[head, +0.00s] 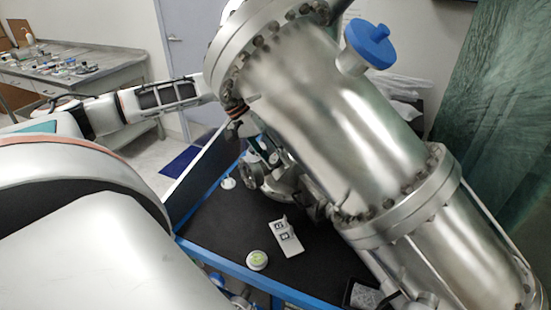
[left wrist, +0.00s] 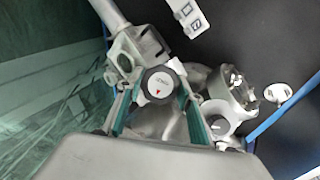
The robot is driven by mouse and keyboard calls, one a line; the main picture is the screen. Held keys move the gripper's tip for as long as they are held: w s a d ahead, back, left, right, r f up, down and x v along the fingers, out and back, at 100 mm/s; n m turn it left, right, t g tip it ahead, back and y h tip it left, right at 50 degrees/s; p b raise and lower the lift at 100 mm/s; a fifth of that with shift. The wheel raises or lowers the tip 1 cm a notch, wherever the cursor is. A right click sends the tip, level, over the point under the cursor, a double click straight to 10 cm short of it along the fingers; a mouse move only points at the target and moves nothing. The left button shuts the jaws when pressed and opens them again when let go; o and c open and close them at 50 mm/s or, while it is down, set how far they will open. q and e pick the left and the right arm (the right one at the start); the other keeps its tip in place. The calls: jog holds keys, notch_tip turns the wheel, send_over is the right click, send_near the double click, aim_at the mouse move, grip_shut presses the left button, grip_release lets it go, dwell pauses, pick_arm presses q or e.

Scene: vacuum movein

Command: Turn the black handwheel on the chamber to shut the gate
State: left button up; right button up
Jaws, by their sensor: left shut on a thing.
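The chamber (head: 335,105) is a large shiny metal cylinder with bolted flanges, tilted across the head view. The black handwheel (left wrist: 159,83) shows in the left wrist view as a round knob with a pale face, a dark rim and a small red mark. My left gripper (left wrist: 157,92) has its teal-edged fingers on both sides of the knob and is shut on it. In the head view my left arm reaches in behind the chamber's upper flange. The gripper's hold on the handwheel is largely hidden there. My right gripper is not in view.
A black cart top with blue edges (head: 205,187) lies below the chamber. On it are a white plate with switches (head: 288,240) and a round white-green piece (head: 257,260). Metal valve fittings (head: 275,180) crowd the space under the chamber. A blue-capped port (head: 370,45) sticks out above.

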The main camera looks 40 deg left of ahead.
aim_at(274, 157)
pick_arm(q)
jog(key=shift+f, duration=0.1)
dwell(0.3)
jog(key=o, duration=1.1)
jog(key=shift+s+a+r, duration=0.1)
jog(key=shift+a+r, duration=0.05)
jog(key=shift+r, duration=0.2)
jog(key=v, duration=0.4)
jog(key=shift+a+r, duration=0.1)
jog(key=shift+r, duration=0.1)
jog(key=s+a, duration=0.2)
jog(key=a, duration=0.1)
jog(key=s+a, duration=0.2)
jog(key=a, duration=0.1)
jog(key=s+a, duration=0.3)
jog(key=shift+s+a, duration=0.1)
jog(key=shift+a, duration=0.2)
jog(key=shift+f, duration=0.1)
